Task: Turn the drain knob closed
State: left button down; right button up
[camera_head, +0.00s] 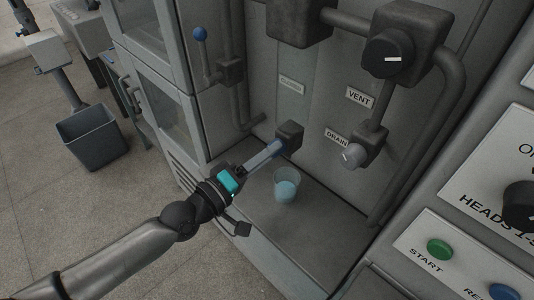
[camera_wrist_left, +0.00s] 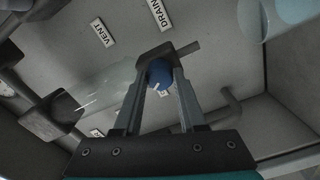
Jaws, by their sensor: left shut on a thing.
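A blue drain knob (camera_wrist_left: 160,72) with a white mark sits on a dark valve block in the left wrist view, near the DRAIN label (camera_wrist_left: 160,13). My left gripper (camera_wrist_left: 160,85) is shut on this knob, with one finger on each side. In the head view my left gripper (camera_head: 267,152) reaches from the left to the dark valve block (camera_head: 290,135); its fingers partly hide the blue knob. The DRAIN label (camera_head: 336,138) is right of the block. My right gripper is not in view.
A clear cup (camera_head: 287,185) with bluish liquid stands on the ledge below the valve block. A pale knob (camera_head: 355,155) and a black vent knob (camera_head: 388,52) are to the right.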

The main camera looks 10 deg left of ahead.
pick_arm(q)
jog(key=shift+n, duration=1)
jog(key=shift+c, duration=2.4)
grip_release()
jog(key=v, duration=1.5)
jog(key=shift+b, duration=0.35)
jog(key=shift+s+a+r, duration=0.1)
